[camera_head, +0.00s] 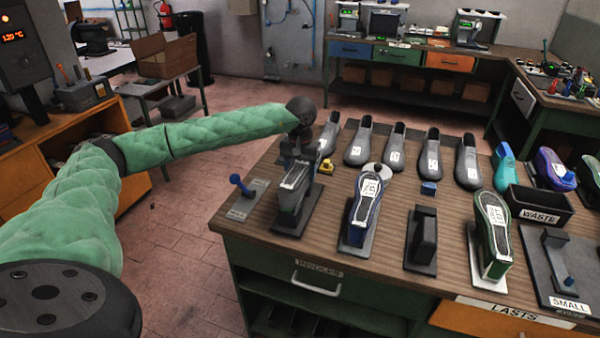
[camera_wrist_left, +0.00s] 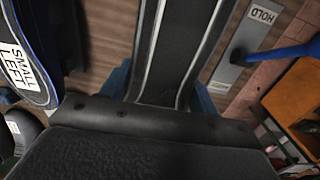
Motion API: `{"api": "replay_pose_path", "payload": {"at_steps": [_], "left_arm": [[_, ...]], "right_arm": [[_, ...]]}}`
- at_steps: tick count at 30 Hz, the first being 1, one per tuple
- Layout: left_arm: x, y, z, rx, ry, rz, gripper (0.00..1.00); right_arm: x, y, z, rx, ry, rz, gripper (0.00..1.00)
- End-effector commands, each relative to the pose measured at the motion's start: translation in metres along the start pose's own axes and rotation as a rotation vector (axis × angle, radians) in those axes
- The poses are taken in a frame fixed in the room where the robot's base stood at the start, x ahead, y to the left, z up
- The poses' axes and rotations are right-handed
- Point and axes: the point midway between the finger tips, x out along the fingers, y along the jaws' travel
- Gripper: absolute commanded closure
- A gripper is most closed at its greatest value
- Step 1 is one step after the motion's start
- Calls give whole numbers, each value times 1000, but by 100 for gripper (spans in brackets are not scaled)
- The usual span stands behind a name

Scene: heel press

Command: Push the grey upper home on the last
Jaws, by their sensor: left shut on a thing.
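The grey upper (camera_head: 295,179) is on the leftmost stand at the table's left end, toe toward the front. A dark last or block (camera_head: 289,201) shows below it; how far the upper sits on it cannot be told. My left gripper (camera_head: 298,160) is over the upper's rear end and shut on it. In the left wrist view, the dark upper with pale edge lines (camera_wrist_left: 180,50) runs between my blue fingers (camera_wrist_left: 160,88). The gripper hides the heel. My right gripper is not in view.
A plate marked HOLD with a blue lever (camera_head: 240,185) stands just left. A blue-trimmed shoe on a stand (camera_head: 361,207) is close on the right. Several grey shoe forms (camera_head: 398,146) line the back. A black WASTE bin (camera_head: 540,207) is far right.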

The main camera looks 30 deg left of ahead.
Motion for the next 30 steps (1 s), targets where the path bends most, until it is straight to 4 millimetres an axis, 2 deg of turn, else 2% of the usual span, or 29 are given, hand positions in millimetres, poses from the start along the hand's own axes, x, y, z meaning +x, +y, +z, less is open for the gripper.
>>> {"api": "replay_pose_path", "payload": {"at_steps": [4,5,8,20,30], "left_arm": [[2,0,1,1,-4,-1,67],[2,0,1,1,-4,-1,34],[2,0,1,1,-3,-1,14],[-5,0,0,0,1,0,14],[-53,0,-1,0,1,1,14]], "right_arm": [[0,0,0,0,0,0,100],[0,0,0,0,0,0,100],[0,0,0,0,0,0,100],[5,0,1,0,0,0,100],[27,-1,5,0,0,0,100]]}}
